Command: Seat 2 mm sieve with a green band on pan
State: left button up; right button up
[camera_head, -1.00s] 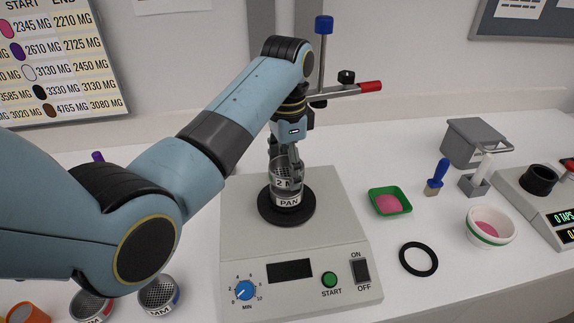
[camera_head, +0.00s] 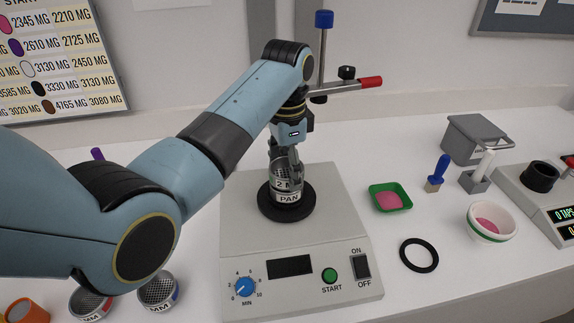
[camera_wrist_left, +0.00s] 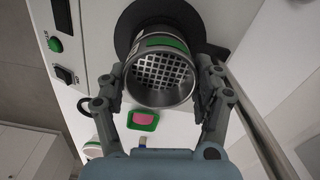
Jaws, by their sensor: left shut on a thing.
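My left gripper (camera_head: 286,166) points down over the shaker and is shut on the 2 mm sieve (camera_head: 283,182). The sieve is a metal cylinder, upright, with a partly hidden "2 M" label. The left wrist view shows its square mesh and green band (camera_wrist_left: 163,42), with the gripper's fingers (camera_wrist_left: 166,84) on opposite sides of it. The pan (camera_head: 289,198), labelled PAN, stands on the shaker's black round plate (camera_head: 304,212). The sieve is in line above the pan, at or very close to its rim. I cannot tell whether it is fully down. My right gripper is not in view.
The shaker (camera_head: 340,225) has a clamp post (camera_head: 322,50) behind it. Two other sieves (camera_head: 158,290) (camera_head: 90,303) stand at the front left. A green tray (camera_head: 405,200), black ring (camera_head: 418,255), brush (camera_head: 438,174) and white bowl (camera_head: 492,222) lie to the right.

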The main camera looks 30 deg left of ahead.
pick_arm(q)
jog(key=shift+f, duration=0.35)
jog(key=o, duration=1.3)
jog(key=shift+o, duration=0.2)
notch_tip(320, 180, up, 8)
jog(key=shift+f, duration=0.25)
